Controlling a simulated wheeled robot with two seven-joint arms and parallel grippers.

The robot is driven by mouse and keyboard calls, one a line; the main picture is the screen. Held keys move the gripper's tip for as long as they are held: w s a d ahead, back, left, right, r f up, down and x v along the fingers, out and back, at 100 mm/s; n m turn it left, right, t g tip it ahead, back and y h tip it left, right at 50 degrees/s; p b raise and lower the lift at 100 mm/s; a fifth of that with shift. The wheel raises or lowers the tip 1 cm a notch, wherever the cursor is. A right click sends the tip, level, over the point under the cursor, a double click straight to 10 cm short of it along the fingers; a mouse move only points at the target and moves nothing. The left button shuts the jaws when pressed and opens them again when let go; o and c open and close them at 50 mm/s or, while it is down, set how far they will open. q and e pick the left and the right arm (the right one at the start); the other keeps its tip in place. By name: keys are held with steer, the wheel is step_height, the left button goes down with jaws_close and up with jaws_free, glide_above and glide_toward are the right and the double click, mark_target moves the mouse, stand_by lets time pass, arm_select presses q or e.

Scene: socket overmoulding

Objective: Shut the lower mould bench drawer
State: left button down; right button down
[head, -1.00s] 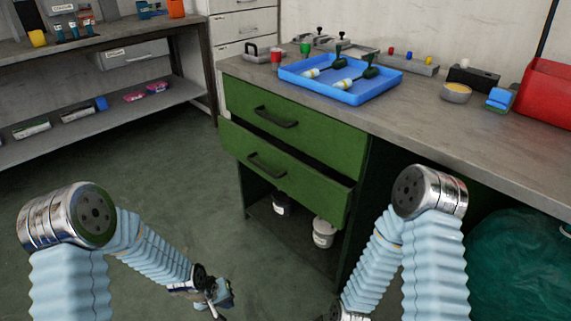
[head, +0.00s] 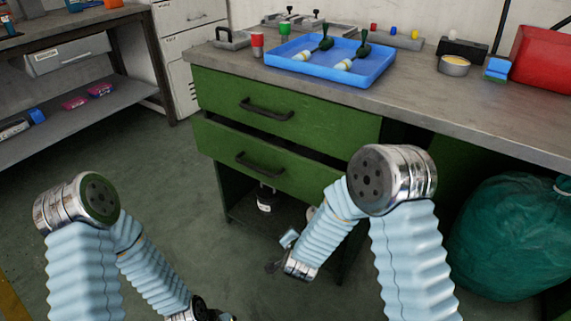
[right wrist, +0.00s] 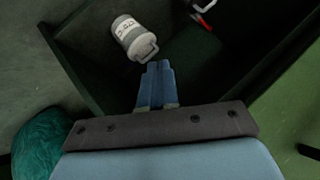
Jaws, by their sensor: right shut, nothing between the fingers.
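The lower drawer (head: 225,148) of the green bench sticks out a little, with a dark gap above its front. It has a dark bar handle (head: 260,165). My right forearm hides the right end of its front. The upper drawer (head: 320,122) looks shut. My right gripper (head: 288,238) is below the lower drawer's front, apart from its handle. In the right wrist view its blue fingers (right wrist: 158,68) are together and empty, pointing at the open shelf space under the drawers. My left gripper is almost wholly cut off by the bottom edge; its fingers do not show.
A white pot (right wrist: 132,36) stands on the shelf under the drawers, near the right fingertips in that view. The bench top holds a blue tray (head: 375,79) with tools. A green bag (head: 510,240) is at the right. The floor (head: 150,165) at the left is clear.

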steer(key=w+a+r+m+t+h, duration=0.2)
steer(key=w+a+r+m+t, duration=0.15)
steer(key=r, duration=0.25)
steer(key=m+h+b, duration=0.4)
steer(key=m+h, duration=0.4)
steer(key=m, duration=0.4)
glide_toward(289, 157)
steer(key=shift+t, duration=0.35)
steer(key=x, duration=0.6)
steer(key=shift+w+d+f+p, duration=0.15)
steer(key=shift+w+d+p, duration=0.1)
steer(key=shift+d+p, duration=0.15)
steer(key=shift+w, duration=0.1)
